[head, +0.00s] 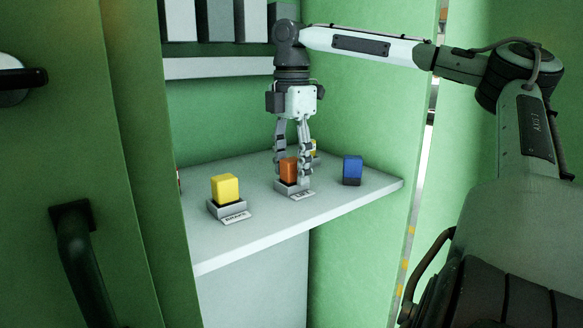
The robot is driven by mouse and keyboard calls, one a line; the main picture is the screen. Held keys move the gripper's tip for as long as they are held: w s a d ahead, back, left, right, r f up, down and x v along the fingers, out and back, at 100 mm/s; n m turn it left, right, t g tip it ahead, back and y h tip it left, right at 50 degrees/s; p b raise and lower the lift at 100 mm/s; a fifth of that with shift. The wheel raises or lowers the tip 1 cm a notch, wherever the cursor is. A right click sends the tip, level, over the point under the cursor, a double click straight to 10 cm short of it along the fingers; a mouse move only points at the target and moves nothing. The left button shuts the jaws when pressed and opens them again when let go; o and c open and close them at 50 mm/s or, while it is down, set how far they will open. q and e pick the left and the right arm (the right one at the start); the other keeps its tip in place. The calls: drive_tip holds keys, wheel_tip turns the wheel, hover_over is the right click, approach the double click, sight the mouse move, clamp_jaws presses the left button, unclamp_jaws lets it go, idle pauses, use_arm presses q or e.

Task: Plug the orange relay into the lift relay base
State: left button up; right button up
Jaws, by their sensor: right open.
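The orange relay (287,171) stands upright at the lift relay base (286,188), whose front label (302,196) seems to read LIFT. Its lower end appears to sit in the base; how deep it sits I cannot tell. My right gripper (292,180) points down from above, open, with its fingers around the orange relay. One finger partly covers the relay's right side. My left gripper is not in view.
A yellow relay (225,188) sits in a labelled base (228,208) at the left of the white shelf (260,243). Green cabinet walls enclose the shelf.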

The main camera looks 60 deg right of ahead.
sight(292, 160)
wheel_tip(292, 160, up, 12)
drive_tip(key=shift+f, duration=0.2)
idle(0.7)
